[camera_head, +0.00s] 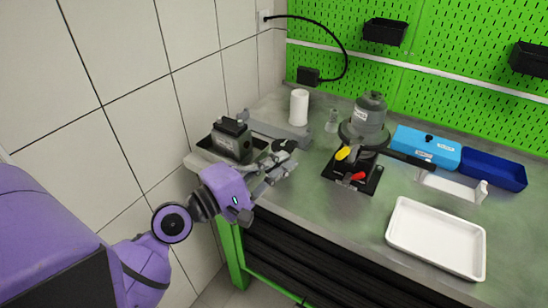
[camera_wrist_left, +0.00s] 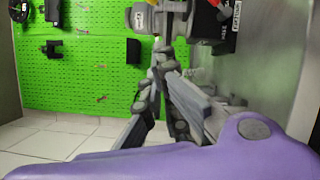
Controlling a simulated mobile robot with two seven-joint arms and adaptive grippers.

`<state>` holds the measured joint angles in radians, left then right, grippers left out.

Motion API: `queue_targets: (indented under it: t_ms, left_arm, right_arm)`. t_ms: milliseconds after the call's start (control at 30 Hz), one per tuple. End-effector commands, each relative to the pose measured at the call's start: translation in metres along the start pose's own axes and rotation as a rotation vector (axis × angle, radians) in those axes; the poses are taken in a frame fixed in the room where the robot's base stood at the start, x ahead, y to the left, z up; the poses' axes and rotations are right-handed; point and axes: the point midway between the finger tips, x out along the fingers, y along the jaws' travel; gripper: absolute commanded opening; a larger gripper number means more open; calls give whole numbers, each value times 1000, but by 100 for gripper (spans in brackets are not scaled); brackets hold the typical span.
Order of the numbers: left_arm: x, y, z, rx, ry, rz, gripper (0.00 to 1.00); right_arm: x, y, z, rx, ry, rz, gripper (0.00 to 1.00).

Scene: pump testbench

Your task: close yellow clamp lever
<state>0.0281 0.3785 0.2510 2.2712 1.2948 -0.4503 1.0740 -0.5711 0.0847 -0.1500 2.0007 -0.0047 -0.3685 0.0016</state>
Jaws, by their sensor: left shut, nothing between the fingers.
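The yellow clamp lever (camera_head: 343,153) is on the black clamp base (camera_head: 352,178) of a grey pump (camera_head: 369,118) on the bench. A red lever (camera_head: 357,176) sits just in front of it and to the right. My left gripper (camera_head: 283,163) is over the bench's left part, to the left of the yellow lever and apart from it. Its fingers (camera_wrist_left: 166,62) are shut and empty. In the left wrist view a small bit of yellow and the red lever (camera_wrist_left: 214,3) show at the top edge. My right gripper is out of view.
A black device (camera_head: 232,141) stands in a tray behind my left gripper. A white cylinder (camera_head: 299,107) stands at the back. A blue case (camera_head: 427,147), a blue bin (camera_head: 494,170) and a white tray (camera_head: 437,238) are to the right. Bare bench lies in front of the pump.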

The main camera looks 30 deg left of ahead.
Motion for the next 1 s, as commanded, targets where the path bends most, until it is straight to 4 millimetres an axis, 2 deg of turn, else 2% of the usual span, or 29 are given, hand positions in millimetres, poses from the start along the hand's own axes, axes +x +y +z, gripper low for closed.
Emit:
queue_targets:
  t_ms: [33, 300, 400, 600, 1000]
  left_arm:
    - [13, 8, 2, 1, -2, 12, 0]
    - [70, 6, 1, 2, -1, 7, 0]
    - [72, 6, 19, 1, -1, 7, 0]
    - [76, 3, 36, 3, 0, 3, 0]
    - [76, 0, 38, 4, 1, -1, 0]
  right_arm:
    - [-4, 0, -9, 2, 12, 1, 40]
    - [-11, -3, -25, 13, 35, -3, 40]
    - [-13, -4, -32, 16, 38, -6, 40]
    - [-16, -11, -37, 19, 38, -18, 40]
    - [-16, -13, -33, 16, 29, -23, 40]
